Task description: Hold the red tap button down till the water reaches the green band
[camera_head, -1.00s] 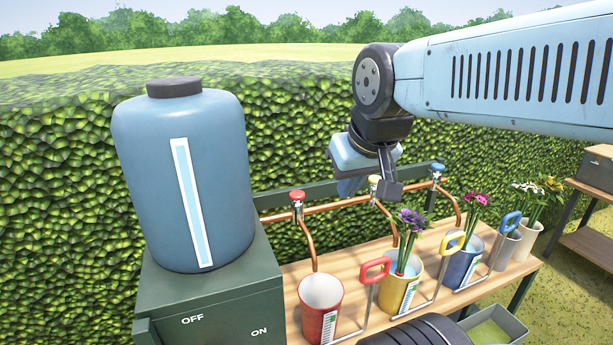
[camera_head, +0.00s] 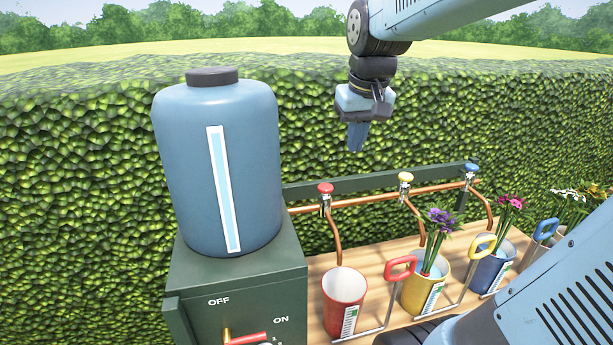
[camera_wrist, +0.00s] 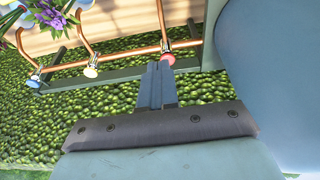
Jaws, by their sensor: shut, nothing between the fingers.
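The red tap button (camera_head: 325,188) tops the left tap on the copper pipe, and it also shows in the wrist view (camera_wrist: 168,59) just beyond my fingertips. My gripper (camera_head: 355,148) is shut and empty. It points down in the air above the tap rail, apart from the button. The red bucket (camera_head: 333,290) stands under the red tap's spout, with a scale strip (camera_head: 350,321) on its front. I see no water in it from here, and a green band on the strip is too small to make out clearly.
The yellow button (camera_head: 405,177) and blue button (camera_head: 471,169) are to the right, above yellow and blue buckets with flowers. The blue tank (camera_head: 180,150) stands on a green cabinet (camera_head: 190,285) with an OFF/ON lever (camera_head: 247,338). A hedge lies behind.

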